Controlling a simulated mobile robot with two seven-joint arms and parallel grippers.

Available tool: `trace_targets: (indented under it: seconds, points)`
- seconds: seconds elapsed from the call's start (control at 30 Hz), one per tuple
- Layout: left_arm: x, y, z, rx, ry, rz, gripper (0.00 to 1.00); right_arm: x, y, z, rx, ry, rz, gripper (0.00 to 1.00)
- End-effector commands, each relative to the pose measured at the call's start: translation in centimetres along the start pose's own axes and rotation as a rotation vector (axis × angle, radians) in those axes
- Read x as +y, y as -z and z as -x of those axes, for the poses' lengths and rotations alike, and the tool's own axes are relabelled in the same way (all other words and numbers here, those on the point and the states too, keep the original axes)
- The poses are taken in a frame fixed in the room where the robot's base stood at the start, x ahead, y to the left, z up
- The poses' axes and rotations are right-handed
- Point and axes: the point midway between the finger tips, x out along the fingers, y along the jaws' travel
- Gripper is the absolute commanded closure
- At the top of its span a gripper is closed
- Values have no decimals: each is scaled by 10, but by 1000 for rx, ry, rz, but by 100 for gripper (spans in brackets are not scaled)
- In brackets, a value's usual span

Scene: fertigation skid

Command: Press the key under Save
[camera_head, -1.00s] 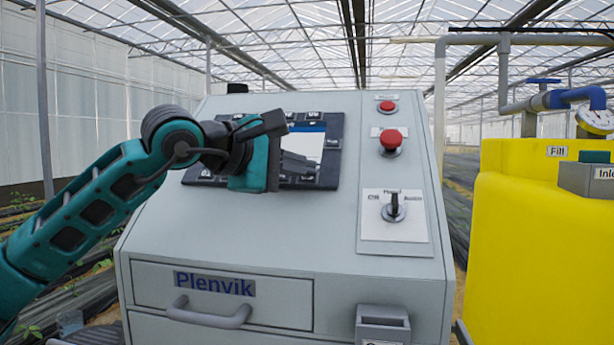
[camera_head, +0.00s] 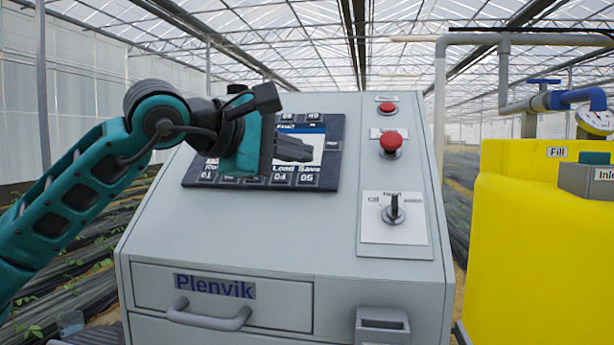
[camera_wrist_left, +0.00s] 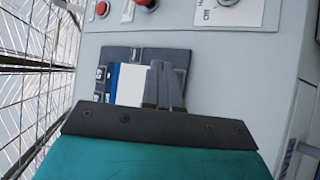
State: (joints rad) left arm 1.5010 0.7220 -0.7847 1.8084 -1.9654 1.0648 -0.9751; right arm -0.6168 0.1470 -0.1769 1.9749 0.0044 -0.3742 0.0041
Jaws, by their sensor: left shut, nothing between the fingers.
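The dark key panel (camera_head: 330,178) with its lit blue-and-white screen (camera_head: 315,135) is set in the sloped face of the grey cabinet. The word Save shows at the screen's lower right, and the key under Save (camera_head: 307,181), marked 05, is in the row below it. My left gripper (camera_head: 296,149) is in front of the screen, above and slightly left of that key. Its dark fingers are shut and empty. They also show over the panel in the left wrist view (camera_wrist_left: 165,85). The left part of the screen is hidden by my gripper. My right gripper is not in view.
Right of the panel are two red buttons (camera_head: 390,141) and a black selector switch (camera_head: 393,209) on a white plate. A drawer handle (camera_head: 208,316) sticks out below. A yellow tank (camera_head: 540,240) stands at the right.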

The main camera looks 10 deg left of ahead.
Motion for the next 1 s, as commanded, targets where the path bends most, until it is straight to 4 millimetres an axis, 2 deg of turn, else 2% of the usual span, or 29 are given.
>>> trace_targets:
  seconds: [0.3,1.0]
  points:
    - [14,-14,19,1,1,0,100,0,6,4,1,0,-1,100]
    - [14,-14,19,0,0,0,100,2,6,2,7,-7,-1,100]
